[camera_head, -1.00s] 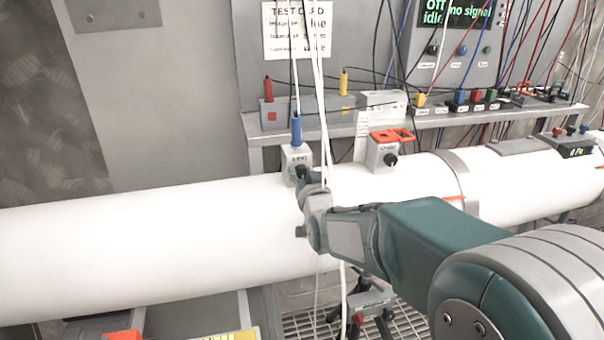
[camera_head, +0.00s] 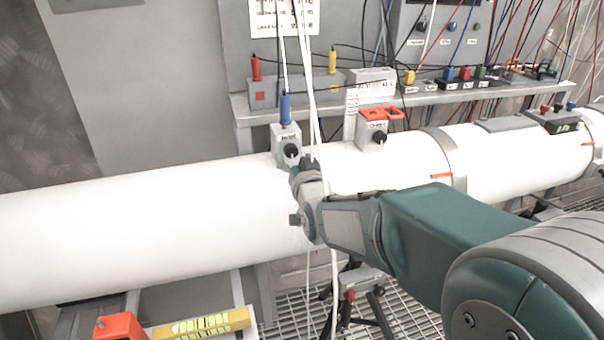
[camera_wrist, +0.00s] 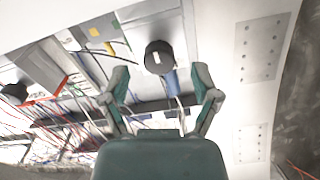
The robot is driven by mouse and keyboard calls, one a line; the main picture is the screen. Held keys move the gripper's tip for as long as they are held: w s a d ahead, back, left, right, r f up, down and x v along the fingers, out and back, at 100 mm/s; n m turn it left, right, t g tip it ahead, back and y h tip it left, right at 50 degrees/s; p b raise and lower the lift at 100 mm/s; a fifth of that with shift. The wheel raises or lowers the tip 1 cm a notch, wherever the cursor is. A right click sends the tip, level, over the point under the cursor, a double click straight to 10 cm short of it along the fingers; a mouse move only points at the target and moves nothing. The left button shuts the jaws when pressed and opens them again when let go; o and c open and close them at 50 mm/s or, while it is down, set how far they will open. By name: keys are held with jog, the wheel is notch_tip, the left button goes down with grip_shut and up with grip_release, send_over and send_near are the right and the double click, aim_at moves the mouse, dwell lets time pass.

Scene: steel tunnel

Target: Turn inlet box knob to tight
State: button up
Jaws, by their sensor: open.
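The inlet box (camera_head: 285,137) is a small grey box on top of the white pipe, with a black round knob (camera_head: 291,151) on its front and a blue plug standing on top. My gripper (camera_head: 308,166) is just below and right of this knob in the head view, partly hidden by white cables. In the wrist view my gripper (camera_wrist: 161,74) is open and empty, its two fingers spread. The black knob (camera_wrist: 158,57) with a white mark appears between and slightly beyond the fingertips, apart from both. Contact with the knob is not visible.
A second box (camera_head: 371,133) with an orange handle and black knob stands to the right on the pipe (camera_head: 120,222). White cables (camera_head: 308,90) hang in front of my gripper. A shelf (camera_head: 440,95) with plugs and wires runs behind. A yellow level (camera_head: 205,324) lies below.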

jog(key=v, duration=0.9)
jog(key=s+d+f+g+h, duration=0.2)
jog(key=s+d+g, duration=0.4)
jog(key=s, duration=0.5)
jog(key=s+d+f+g+h, duration=0.3)
jog(key=s+d, duration=0.4)
jog(key=s, duration=0.4)
jog(key=f+g, duration=0.1)
jog(key=g, duration=0.1)
jog(key=shift+s+d+m+g, duration=0.35)
jog(key=shift+m+g, duration=0.05)
